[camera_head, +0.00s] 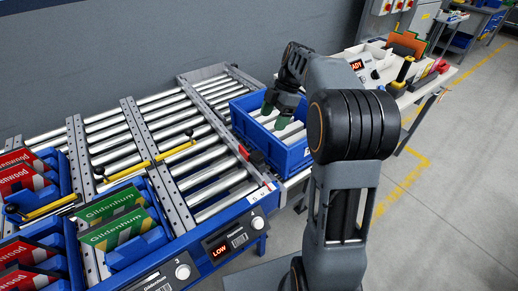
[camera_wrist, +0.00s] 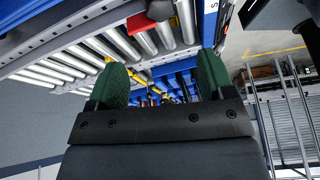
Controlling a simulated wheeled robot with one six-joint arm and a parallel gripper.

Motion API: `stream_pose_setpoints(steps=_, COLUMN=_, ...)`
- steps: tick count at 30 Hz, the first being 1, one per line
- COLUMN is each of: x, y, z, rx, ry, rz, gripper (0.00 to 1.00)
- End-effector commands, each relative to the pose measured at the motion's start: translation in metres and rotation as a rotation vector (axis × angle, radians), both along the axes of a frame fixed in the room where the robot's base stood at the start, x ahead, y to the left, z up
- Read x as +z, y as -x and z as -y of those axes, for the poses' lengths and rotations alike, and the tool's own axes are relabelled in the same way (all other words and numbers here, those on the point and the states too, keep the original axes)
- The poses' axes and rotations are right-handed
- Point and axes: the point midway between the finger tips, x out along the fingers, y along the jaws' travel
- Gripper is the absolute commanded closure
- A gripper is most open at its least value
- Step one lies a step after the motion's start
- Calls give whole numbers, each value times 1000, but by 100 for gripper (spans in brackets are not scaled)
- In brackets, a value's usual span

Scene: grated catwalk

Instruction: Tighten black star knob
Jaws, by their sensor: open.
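My gripper (camera_head: 275,114) is open and empty, with green finger pads. In the head view it hangs over the blue crate at the right end of the roller conveyor. In the wrist view its two fingers (camera_wrist: 160,76) stand apart with nothing between them. A small black part (camera_wrist: 160,9) shows at the top of the wrist view, with a red piece (camera_wrist: 139,22) beside it. In the head view a red and black piece (camera_head: 251,156) sits on the conveyor rail left of the crate. I cannot tell whether either black part is the star knob.
The blue crate (camera_head: 286,158) stands right of the conveyor rollers (camera_head: 213,168). Yellow bars (camera_head: 140,165) cross the lanes. Bins with red and green boxes (camera_head: 117,219) lie at left. A cluttered bench (camera_head: 419,93) stands at right, with open floor (camera_head: 450,200) before it.

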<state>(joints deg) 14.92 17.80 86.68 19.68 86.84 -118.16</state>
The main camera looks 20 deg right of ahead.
Motion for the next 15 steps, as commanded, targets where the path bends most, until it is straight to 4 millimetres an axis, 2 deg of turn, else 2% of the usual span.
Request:
stream_pose_setpoints(steps=5, x=-10, y=2, z=-4, rx=57, ry=-7, rz=18, gripper=25)
stream_pose_setpoints(steps=15, x=-68, y=8, z=-28, rx=57, ry=-7, rz=17, gripper=25)
